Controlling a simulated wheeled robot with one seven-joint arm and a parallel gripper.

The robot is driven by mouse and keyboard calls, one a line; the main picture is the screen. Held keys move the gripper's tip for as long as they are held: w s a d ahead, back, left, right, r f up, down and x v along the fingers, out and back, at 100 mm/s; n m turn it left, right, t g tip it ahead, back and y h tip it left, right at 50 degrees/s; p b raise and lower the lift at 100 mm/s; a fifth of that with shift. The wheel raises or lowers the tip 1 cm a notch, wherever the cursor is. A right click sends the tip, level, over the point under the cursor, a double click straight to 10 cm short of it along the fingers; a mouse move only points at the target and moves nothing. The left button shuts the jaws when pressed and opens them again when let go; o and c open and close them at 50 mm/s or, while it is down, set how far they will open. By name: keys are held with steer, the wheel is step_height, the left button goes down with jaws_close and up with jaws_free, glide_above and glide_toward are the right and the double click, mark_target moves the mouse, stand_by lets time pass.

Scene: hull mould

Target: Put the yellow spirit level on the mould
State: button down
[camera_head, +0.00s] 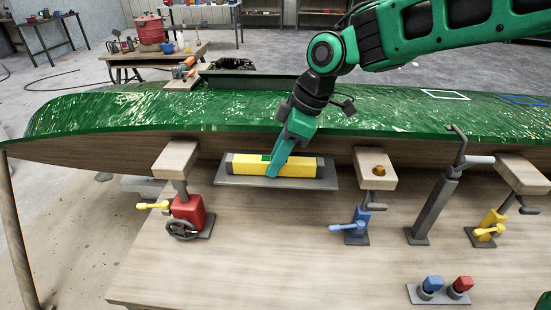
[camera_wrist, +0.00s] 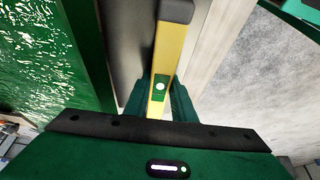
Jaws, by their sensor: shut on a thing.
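The yellow spirit level (camera_head: 307,168) has dark end caps and a green patch at its middle. It lies lengthwise over a grey shelf plate (camera_head: 230,181) at the near side of the mould; I cannot tell whether it touches the plate. My gripper (camera_head: 276,170) reaches down over the middle of the level and is shut on it. In the wrist view the level (camera_wrist: 172,55) runs up between my gripper's fingers (camera_wrist: 158,105), with its vial window just beyond them. The green, glossy hull mould (camera_head: 180,108) stretches behind the plate. A white outline (camera_head: 445,95) and a blue outline (camera_head: 524,100) mark its top at the right.
Wooden pads on clamps stand along the front: a red one (camera_head: 188,210), a blue one (camera_head: 358,224) and a yellow one (camera_head: 490,224). A dark post (camera_head: 433,208) rises between the last two. Blue and red knobs sit on a small base (camera_head: 440,293). The wooden deck's middle is clear.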

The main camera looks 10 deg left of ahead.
steer(key=c, duration=1.5)
jaws_free()
steer(key=v, duration=1.2)
steer(key=shift+r, duration=0.1)
